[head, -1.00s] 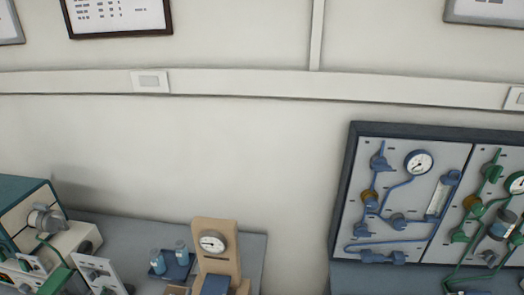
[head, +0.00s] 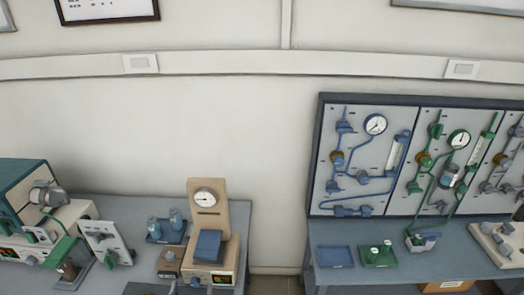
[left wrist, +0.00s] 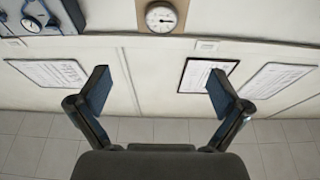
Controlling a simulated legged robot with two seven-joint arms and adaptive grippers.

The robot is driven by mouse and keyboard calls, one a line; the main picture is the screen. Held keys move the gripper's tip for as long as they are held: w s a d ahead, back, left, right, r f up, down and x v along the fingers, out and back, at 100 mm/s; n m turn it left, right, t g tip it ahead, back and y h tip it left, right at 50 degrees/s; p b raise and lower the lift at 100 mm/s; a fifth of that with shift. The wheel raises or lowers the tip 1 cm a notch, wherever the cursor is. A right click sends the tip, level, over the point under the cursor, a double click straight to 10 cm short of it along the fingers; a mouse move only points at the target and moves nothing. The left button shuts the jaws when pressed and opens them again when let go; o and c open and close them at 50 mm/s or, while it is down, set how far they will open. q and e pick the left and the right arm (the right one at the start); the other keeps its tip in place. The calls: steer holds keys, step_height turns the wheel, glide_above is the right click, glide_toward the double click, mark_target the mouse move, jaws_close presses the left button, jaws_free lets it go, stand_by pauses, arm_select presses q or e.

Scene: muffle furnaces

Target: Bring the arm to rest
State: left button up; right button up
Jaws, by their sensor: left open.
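My left gripper (left wrist: 158,92) shows clearly in the left wrist view. Its two dark blue-grey finger pads stand wide apart with nothing between them. Wall and framed sheets show behind the fingers, well away from them. In the head view I cannot clearly make out the left gripper. My right gripper is in neither view.
A left bench (head: 120,208) bears a teal-topped furnace (head: 22,190), a beige gauge stand (head: 208,215) and a blue tray with bottles (head: 168,230). A pipe panel (head: 365,155) stands behind a right bench (head: 395,270) with blue (head: 335,257) and green (head: 379,257) trays. A gap separates the benches.

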arm_select(q)
steer(key=s+f+g, duration=0.4)
steer(key=f+g, duration=0.1)
steer(key=f, duration=0.3)
steer(key=s+f+g, duration=0.5)
steer(key=f, duration=0.2)
steer(key=s+f+m+g, duration=0.1)
steer(key=s+f+g, duration=0.25)
steer(key=s, duration=0.45)
steer(key=s+f+g, duration=0.2)
steer(key=s+g, duration=0.3)
steer(key=s, duration=0.4)
step_height(320, 180, down, 23)
steer(key=g, duration=0.1)
steer(key=s+a+f, duration=0.1)
steer(key=s+f, duration=0.9)
steer(key=f, duration=0.4)
steer(key=shift+s+a+m+g+y, duration=0.15)
steer(key=shift+s+m+g+y, duration=0.15)
steer(key=shift+m+g, duration=0.15)
